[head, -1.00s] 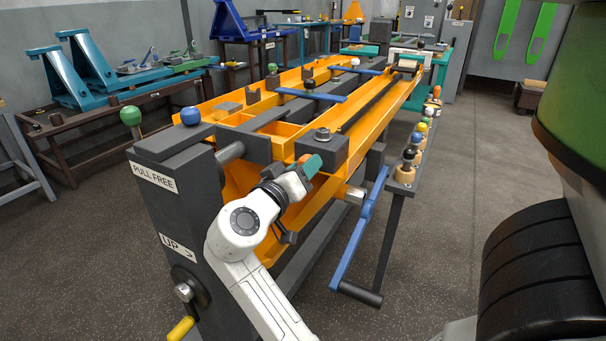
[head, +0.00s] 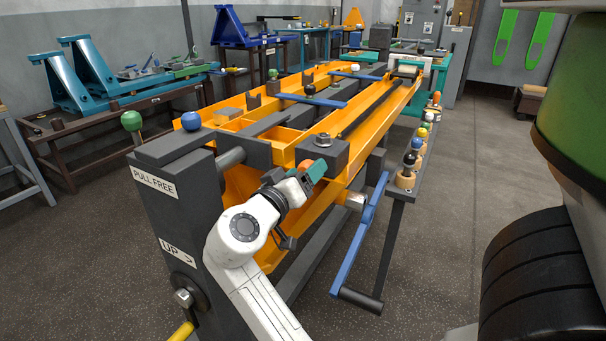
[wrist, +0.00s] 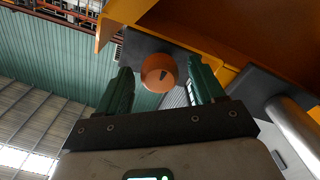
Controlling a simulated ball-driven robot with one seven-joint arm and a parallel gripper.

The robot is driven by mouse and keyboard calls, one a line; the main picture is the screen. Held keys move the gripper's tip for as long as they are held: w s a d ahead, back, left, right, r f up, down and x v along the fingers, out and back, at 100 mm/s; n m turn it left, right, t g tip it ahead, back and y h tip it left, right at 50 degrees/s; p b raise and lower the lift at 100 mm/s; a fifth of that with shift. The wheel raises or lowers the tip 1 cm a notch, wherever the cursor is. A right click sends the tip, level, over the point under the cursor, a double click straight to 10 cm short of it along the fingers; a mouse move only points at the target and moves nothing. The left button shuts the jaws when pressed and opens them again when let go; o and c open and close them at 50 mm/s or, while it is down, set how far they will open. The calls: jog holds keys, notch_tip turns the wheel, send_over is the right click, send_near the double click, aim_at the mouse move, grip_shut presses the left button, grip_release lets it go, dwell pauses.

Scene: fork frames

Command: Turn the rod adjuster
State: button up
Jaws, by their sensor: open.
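An orange ball knob (head: 305,165) with a dark mark sits low at the near end of the orange frame, under the dark block (head: 322,148) with a nut. I take it as the rod adjuster, but no label shows. My gripper (head: 312,172) is at the knob. In the wrist view the knob (wrist: 158,72) shows between the two green fingers of my gripper (wrist: 162,78), with a gap on each side. The fingers are open and hold nothing. Whether the knob lies fully between the fingertips or just beyond them, I cannot tell.
A dark post (head: 185,225) with labels stands left of my arm, with a yellow handle (head: 182,332) low on it. A blue lever (head: 362,240) is to the right. A shelf with several coloured knobs (head: 410,165) lies farther right.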

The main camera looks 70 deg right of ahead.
jog(key=p+v, duration=0.1)
jog(key=v, duration=0.9)
jog(key=shift+a, duration=0.4)
jog(key=s+a+f+n+t+y, duration=0.1)
jog(key=f+n+t+y, duration=0.15)
jog(key=f, duration=0.45)
jog(key=s+a+f+n+t+y, duration=0.1)
jog(key=a+f+n+y, duration=0.2)
jog(key=f, duration=0.5)
jog(key=f+n+t+y, duration=0.2)
jog(key=f+n+y, duration=0.15)
jog(key=f, duration=0.35)
jog(key=s+a+f+n+y, duration=0.2)
jog(key=s+a+f+y, duration=0.25)
jog(key=a, duration=0.25)
jog(key=s+a+f+n+y, duration=0.3)
jog(key=a+f+y, duration=0.1)
jog(key=a+f, duration=0.25)
notch_tip(320, 180, up, 25)
jog(key=p, duration=2.4)
jog(key=shift+w+p, duration=0.25)
jog(key=shift+p, duration=0.05)
jog(key=shift+d, duration=0.1)
jog(key=shift+c, duration=0.4)
